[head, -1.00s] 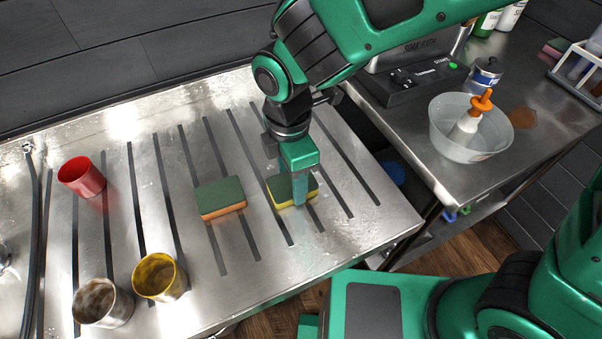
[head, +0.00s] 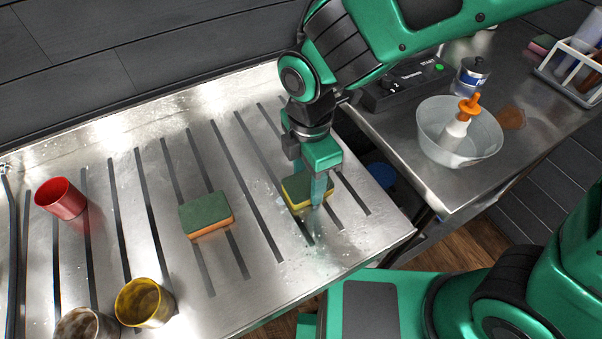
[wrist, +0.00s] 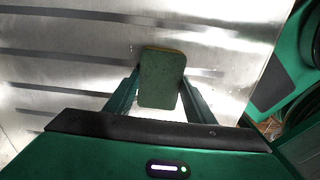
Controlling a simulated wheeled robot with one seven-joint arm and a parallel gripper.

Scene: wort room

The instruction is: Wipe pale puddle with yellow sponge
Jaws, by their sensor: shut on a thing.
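My gripper (head: 318,188) is shut on the yellow sponge (head: 296,192), which has a green top and a yellow side. In the wrist view the sponge (wrist: 162,82) sits between my two fingers. It is over the right part of the steel draining board (head: 345,240); I cannot tell whether it touches the metal. I cannot make out a clear pale puddle. Small wet drops and a faint greenish sheen (head: 325,258) show on the board in front of the sponge, and the sheen may be a reflection.
An orange-sided sponge (head: 206,214) lies left of my gripper. A red cup (head: 61,198), a yellow cup (head: 143,303) and a grey cup (head: 86,326) stand at left. On the right counter are a bowl (head: 437,135) with an orange-topped bottle (head: 457,131) and a brown patch (head: 511,117).

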